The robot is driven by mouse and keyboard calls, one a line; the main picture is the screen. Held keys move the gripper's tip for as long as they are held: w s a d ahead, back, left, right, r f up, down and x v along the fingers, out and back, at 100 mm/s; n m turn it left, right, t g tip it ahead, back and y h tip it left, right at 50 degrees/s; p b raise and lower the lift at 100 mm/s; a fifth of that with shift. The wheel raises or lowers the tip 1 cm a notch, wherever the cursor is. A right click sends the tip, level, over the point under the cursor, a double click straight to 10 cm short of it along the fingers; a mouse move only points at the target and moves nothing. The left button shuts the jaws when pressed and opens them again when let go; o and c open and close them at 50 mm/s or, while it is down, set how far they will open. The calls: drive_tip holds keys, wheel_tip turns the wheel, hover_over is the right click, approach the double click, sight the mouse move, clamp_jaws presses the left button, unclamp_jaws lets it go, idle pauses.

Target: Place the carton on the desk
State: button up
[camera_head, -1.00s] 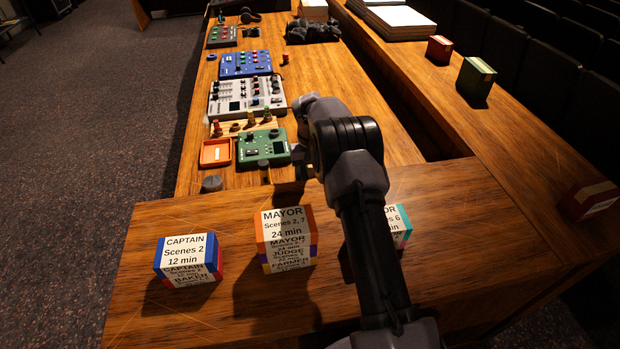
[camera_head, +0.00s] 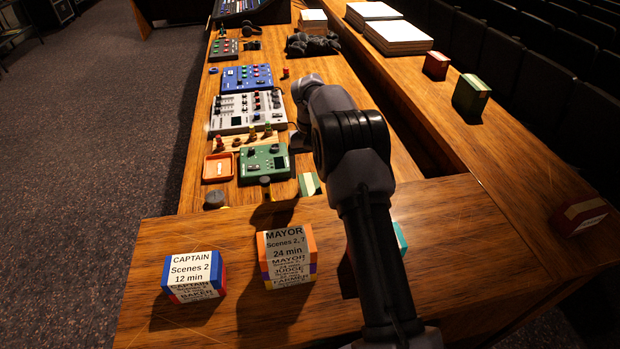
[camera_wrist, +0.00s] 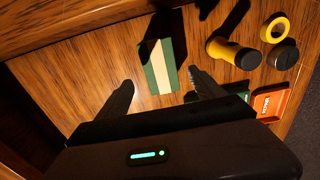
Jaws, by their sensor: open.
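A green carton with a cream stripe (camera_head: 309,184) rests on the wooden desk (camera_head: 190,228), just right of and in front of the green pedal box. In the wrist view the carton (camera_wrist: 158,68) shows its green and cream face, with a dark shadow beside it. My gripper (camera_wrist: 160,80) is open and empty. Its two fingertips are apart, one to each side of the carton's near end in the picture, and the carton looks clear of both. In the head view my arm hides most of the gripper.
Green (camera_head: 263,163), white (camera_head: 247,112) and blue (camera_head: 246,78) control boxes and an orange tray (camera_head: 218,168) stand close by. Labelled blocks (camera_head: 194,275) (camera_head: 287,257) sit in front. Red (camera_head: 436,65) and green (camera_head: 471,95) boxes stand on the right ledge.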

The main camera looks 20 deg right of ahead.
drive_tip(key=shift+r, duration=0.65)
drive_tip(key=s+a+r+t, duration=0.1)
drive_tip(key=s+a+r, duration=0.2)
drive_tip(key=s+r, duration=0.3)
drive_tip(key=s+a+r+m+t, duration=0.1)
drive_tip(key=s+a+r, duration=0.3)
drive_tip(key=r, duration=0.5)
drive_tip(key=s+a+r+t, duration=0.1)
drive_tip(key=s+a+r, duration=0.2)
drive_tip(key=s+r, duration=0.35)
drive_tip(key=s+a+t+y, duration=0.1)
drive_tip(key=s+a, duration=0.2)
drive_tip(key=s, duration=0.8)
drive_tip(key=s+a+f+m+t+y, duration=0.1)
drive_tip(key=s+a, duration=0.2)
drive_tip(key=s, duration=0.7)
drive_tip(key=shift+s+a+t, duration=0.35)
drive_tip(key=shift+a+t, duration=0.05)
drive_tip(key=shift+f, duration=0.1)
